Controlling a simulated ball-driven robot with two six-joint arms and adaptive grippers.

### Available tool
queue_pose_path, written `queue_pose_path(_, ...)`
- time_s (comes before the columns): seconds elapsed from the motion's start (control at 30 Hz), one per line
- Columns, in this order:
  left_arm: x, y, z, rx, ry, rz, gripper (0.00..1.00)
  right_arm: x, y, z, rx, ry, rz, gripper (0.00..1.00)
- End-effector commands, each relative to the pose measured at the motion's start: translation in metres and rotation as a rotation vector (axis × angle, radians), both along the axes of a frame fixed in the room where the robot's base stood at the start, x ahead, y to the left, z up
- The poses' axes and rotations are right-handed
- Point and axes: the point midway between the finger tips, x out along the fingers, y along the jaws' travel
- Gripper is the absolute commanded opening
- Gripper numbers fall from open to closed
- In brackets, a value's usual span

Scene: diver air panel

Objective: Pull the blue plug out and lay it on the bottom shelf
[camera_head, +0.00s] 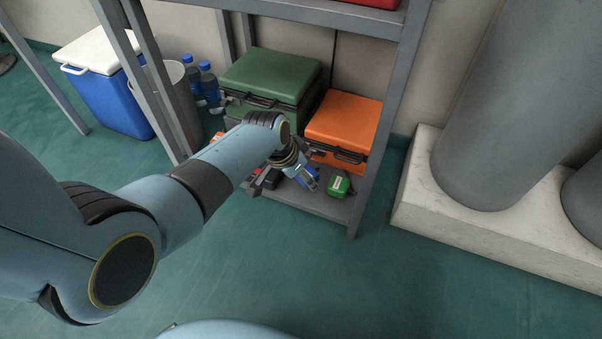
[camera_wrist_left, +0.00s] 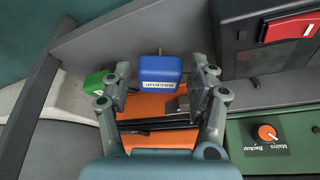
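The blue plug (camera_wrist_left: 160,72), a block labelled BACKUP with a brass pin, is between the fingers of my left gripper (camera_wrist_left: 162,86) in the left wrist view. A narrow gap shows on each side of it, so the fingers are open around it. In the head view the plug (camera_head: 312,184) is partly hidden by the left gripper (camera_head: 305,175), low over the front of the bottom shelf (camera_head: 325,207). The plug appears to lie on this shelf, but its underside is hidden. My right gripper is out of view.
A green labelled block (camera_head: 340,186) is right of the plug. An orange case (camera_head: 345,122) and a green case (camera_head: 270,75) stand behind. A black box with a red switch (camera_wrist_left: 290,27) and a green panel with an orange knob (camera_wrist_left: 267,133) are close by. A shelf post (camera_head: 377,150) stands right.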

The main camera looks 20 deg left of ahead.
Motion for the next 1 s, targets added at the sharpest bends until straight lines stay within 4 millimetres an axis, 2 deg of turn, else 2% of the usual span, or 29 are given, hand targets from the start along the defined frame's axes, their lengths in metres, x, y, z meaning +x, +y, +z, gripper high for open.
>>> queue_pose_path(0.07, 0.0, 0.0, 0.0, 0.0, 0.0, 0.0, 0.72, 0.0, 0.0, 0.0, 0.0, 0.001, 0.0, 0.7)
queue_pose_path(0.33, -0.001, 0.0, 0.0, 0.0, 0.001, 0.0, 0.72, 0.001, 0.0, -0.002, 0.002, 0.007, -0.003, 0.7)
queue_pose_path(0.47, -0.003, 0.002, 0.007, 0.001, 0.0, 0.0, 0.72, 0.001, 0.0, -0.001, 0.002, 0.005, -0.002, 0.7)
queue_pose_path(0.57, -0.008, 0.004, 0.019, 0.001, -0.001, -0.001, 0.72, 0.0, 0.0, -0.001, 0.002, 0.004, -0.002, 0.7)
queue_pose_path(1.0, -0.036, 0.019, 0.097, 0.0, -0.002, -0.001, 0.72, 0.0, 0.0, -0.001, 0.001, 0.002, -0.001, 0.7)
